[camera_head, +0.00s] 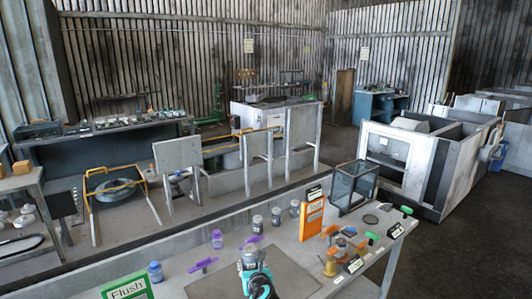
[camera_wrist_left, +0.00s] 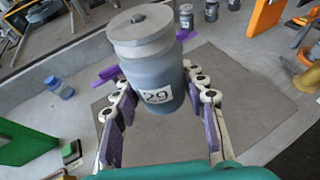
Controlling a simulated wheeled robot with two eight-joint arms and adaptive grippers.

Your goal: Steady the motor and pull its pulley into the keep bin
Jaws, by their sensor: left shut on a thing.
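My left gripper (camera_head: 258,284) is shut on a grey jar with a lid (camera_head: 249,257), marked 29. In the left wrist view, the gripper's purple-padded fingers (camera_wrist_left: 160,115) press on both sides of the jar (camera_wrist_left: 150,62), which is upright. The jar is over the dark mat (camera_head: 212,287); I cannot tell whether its base touches it. I cannot make out a motor, a pulley or a marked keep bin. Small brass and orange parts (camera_head: 329,265) stand at the table's right side. My right gripper is not in view.
Several similar jars (camera_head: 276,217) stand along the table's back. A green Flush sign (camera_head: 127,287) and blue jar (camera_head: 155,272) are at left, with purple tools (camera_head: 203,264). The mat's right part is bare.

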